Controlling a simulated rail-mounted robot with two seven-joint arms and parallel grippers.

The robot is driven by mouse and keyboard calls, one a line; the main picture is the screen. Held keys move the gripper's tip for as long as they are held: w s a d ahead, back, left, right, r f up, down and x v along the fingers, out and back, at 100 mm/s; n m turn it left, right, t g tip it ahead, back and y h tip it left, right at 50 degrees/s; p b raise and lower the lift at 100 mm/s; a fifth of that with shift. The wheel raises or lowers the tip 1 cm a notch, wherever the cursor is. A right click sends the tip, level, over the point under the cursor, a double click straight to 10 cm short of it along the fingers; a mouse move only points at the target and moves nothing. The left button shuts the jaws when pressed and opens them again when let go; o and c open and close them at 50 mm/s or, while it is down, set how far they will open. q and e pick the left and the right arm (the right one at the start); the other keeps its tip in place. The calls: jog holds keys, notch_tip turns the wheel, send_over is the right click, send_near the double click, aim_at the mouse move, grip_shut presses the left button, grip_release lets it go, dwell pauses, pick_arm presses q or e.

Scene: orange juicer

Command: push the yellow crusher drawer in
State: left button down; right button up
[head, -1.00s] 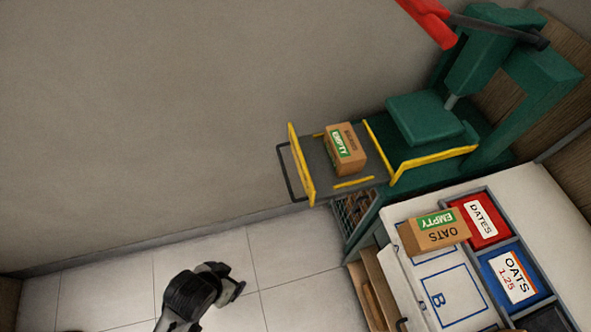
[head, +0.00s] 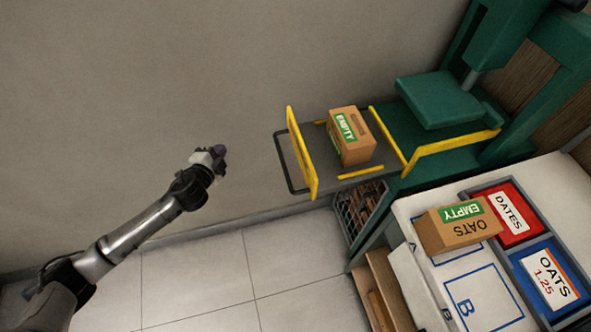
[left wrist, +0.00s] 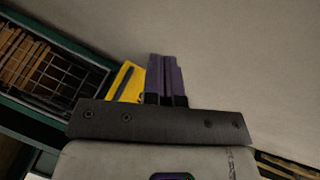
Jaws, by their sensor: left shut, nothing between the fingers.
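The yellow crusher drawer (head: 302,153) stands pulled out to the left of the green crusher (head: 440,105). Its yellow front plate has a dark loop handle on the outer side. A brown box marked EMPTY (head: 351,137) sits in the drawer. My left gripper (head: 219,151) is shut and empty, in the air left of the handle and apart from it. In the left wrist view the shut purple fingers (left wrist: 166,78) point up, with a yellow piece (left wrist: 126,82) just left of them, likely part of the drawer. My right gripper is not in view.
A white counter (head: 555,180) at the right holds an OATS box (head: 457,224), a red DATES bin (head: 511,212) and a blue OATS bin (head: 551,278). A wire basket (head: 360,209) hangs below the drawer. Open floor (head: 200,280) and bare wall lie to the left.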

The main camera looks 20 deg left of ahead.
pick_arm(q)
jog(key=d+f+m+h, duration=0.2)
jog(key=d+m+h, duration=0.2)
jog(key=m+h, duration=0.3)
jog(key=m+g+h, duration=0.4)
jog(key=m+h, duration=0.4)
jog(key=h, duration=0.1)
send_near(303, 166)
jog(key=x, duration=0.7)
jog(key=shift+w+d+b, duration=0.15)
jog(key=shift+d+b, duration=0.1)
jog(key=shift+b, duration=0.1)
